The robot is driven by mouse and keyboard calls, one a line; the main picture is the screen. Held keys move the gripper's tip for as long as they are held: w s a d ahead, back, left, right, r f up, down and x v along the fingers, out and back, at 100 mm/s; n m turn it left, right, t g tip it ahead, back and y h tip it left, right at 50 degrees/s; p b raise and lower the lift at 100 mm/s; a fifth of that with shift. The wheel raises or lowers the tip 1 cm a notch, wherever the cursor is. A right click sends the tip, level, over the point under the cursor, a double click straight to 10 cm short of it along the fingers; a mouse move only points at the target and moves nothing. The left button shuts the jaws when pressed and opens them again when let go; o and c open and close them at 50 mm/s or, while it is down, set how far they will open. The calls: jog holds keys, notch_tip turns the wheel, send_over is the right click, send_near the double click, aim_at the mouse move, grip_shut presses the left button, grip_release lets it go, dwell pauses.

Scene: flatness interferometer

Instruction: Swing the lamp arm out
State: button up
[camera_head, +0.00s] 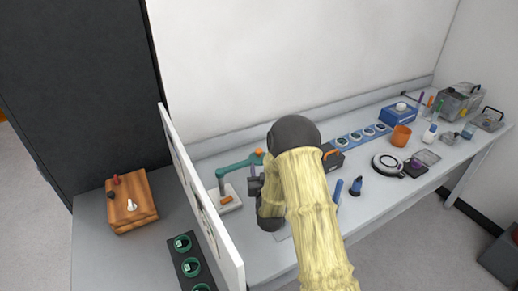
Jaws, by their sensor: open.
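The lamp arm (238,165) is a teal bar on a grey post, which stands on a white base (230,204) with an orange block on it. The bar reaches right from the post and ends near an orange knob (259,152). My gripper (254,180) is small and dark in this view, just below the right end of the teal bar. It is open, and I see nothing held in it. My yellow forearm and dark wrist hide part of the table. I cannot tell whether the fingers touch the bar.
A white upright panel (196,200) stands close left of the lamp. Left of it is a wooden box (130,201) with knobs. To the right lie a blue strip of discs (363,135), an orange cup (401,136) and a round black-and-white device (387,163). A wall closes the back.

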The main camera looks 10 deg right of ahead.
aim_at(259, 153)
jog(key=w+p, duration=0.1)
jog(key=w, duration=0.2)
jog(key=w+p, duration=0.1)
jog(key=w, duration=0.6)
jog(key=shift+w+d+p, duration=0.1)
jog(key=shift+d+p, duration=0.3)
grip_shut()
